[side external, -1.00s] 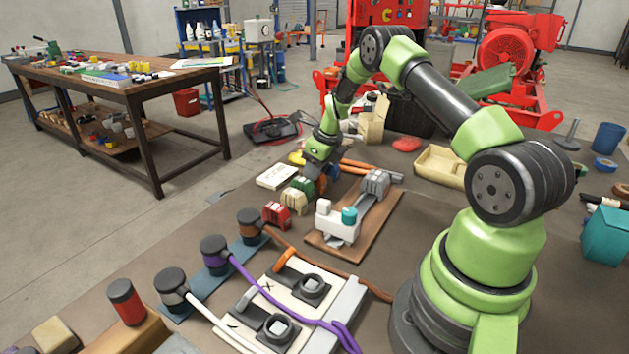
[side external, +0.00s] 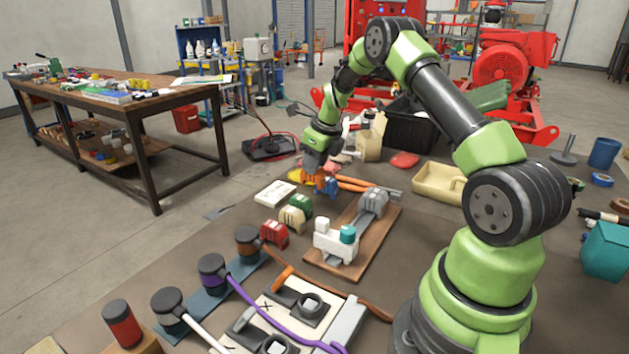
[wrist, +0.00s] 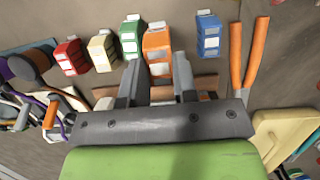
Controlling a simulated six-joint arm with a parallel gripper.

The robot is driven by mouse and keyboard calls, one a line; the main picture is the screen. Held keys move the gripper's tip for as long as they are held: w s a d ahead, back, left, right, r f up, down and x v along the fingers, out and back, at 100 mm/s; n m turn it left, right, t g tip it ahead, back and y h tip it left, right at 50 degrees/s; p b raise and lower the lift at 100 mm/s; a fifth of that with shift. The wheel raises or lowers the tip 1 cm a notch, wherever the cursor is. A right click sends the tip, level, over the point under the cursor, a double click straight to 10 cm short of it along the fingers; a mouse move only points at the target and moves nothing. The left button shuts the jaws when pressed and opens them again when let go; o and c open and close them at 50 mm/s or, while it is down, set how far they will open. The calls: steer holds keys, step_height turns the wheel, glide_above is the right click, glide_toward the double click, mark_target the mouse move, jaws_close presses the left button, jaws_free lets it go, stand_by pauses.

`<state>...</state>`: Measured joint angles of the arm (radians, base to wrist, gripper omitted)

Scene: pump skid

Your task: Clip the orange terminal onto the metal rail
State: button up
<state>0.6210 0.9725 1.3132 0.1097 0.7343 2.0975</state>
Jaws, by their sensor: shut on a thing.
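The orange terminal (wrist: 157,48) is between the two fingers of my gripper (wrist: 157,78) in the wrist view, and the fingers are shut on it. In the side view my gripper (side external: 312,170) points down, with the orange terminal (side external: 308,179) partly showing at its tips. The terminal appears raised slightly above the row of other terminals. The metal rail (side external: 367,214) lies on a brown wooden board (side external: 385,237), nearer the camera and to the right of my gripper. A grey block sits at its far end and a white block with a teal part at its near end.
Blue (wrist: 209,37), green (wrist: 130,37), cream (wrist: 102,48) and red (wrist: 70,56) terminals stand in a row beside the orange one. Orange-handled pliers (wrist: 248,55) lie right of the blue one. A white booklet (side external: 275,193) and a beige tray (side external: 438,182) lie nearby.

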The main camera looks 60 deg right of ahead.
mark_target(320, 172)
step_height(320, 172, up, 3)
steer(key=shift+f, duration=0.1)
steer(key=shift+s+r+n, duration=0.1)
steer(key=shift+r+n, duration=0.2)
steer(key=n, duration=0.1)
steer(key=s+n+y, duration=0.1)
steer(key=n, duration=0.2)
steer(key=shift+s+a+f, duration=0.1)
steer(key=shift+s+a, duration=0.2)
steer(key=shift+a, duration=0.05)
steer(key=s+a+n+g+h, duration=0.1)
steer(key=s+a+n+g, duration=0.35)
steer(key=n, duration=1.15)
steer(key=s+d+n+g, duration=0.15)
steer(key=s+n, duration=0.55)
steer(key=n, duration=0.8)
steer(key=shift+g, duration=0.4)
steer(key=shift+w+f, duration=0.1)
steer(key=shift+f, duration=2.9)
steer(key=shift+f, duration=1.1)
